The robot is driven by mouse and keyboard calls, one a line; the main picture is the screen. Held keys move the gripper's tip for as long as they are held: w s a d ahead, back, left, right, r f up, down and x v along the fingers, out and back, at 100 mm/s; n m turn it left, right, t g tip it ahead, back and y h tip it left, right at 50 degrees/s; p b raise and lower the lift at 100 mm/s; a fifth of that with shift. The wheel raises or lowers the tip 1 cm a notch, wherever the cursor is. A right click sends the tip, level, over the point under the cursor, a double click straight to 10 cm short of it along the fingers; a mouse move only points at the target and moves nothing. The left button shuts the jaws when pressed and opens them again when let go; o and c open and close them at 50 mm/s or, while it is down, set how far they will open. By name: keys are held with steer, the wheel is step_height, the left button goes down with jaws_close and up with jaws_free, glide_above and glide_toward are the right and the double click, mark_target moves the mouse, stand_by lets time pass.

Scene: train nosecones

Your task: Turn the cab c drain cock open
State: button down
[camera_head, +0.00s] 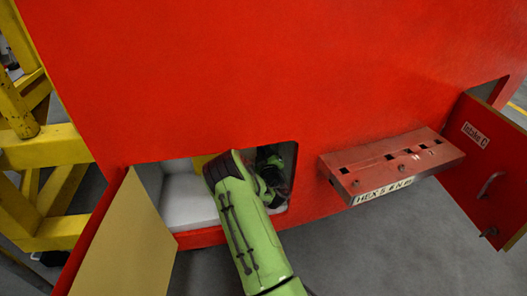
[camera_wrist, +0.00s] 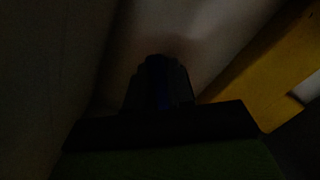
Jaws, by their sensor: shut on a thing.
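My green arm reaches into an open compartment (camera_head: 180,200) low in the red nosecone. In the head view my gripper (camera_head: 270,170) is inside the opening, partly hidden by my wrist and the opening's edge. In the dark wrist view my gripper (camera_wrist: 158,75) points at a pale surface, with its jaws close together. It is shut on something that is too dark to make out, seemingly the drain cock. The cock's handle and its angle cannot be told in either view.
A yellow part (camera_wrist: 265,85) lies right of my gripper in the wrist view. An open tan door (camera_head: 125,240) hangs left of the opening. A red ledge (camera_head: 390,160) sticks out to the right, before an open door labelled C (camera_head: 485,165). A yellow frame (camera_head: 45,150) stands left.

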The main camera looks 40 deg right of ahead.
steer(key=c, duration=1.1)
jaws_free()
steer(key=b+v, duration=0.5)
steer(key=v, duration=1)
steer(key=shift+s+a+b, duration=0.3)
steer(key=shift+b, duration=0.1)
steer(key=shift+f, duration=0.1)
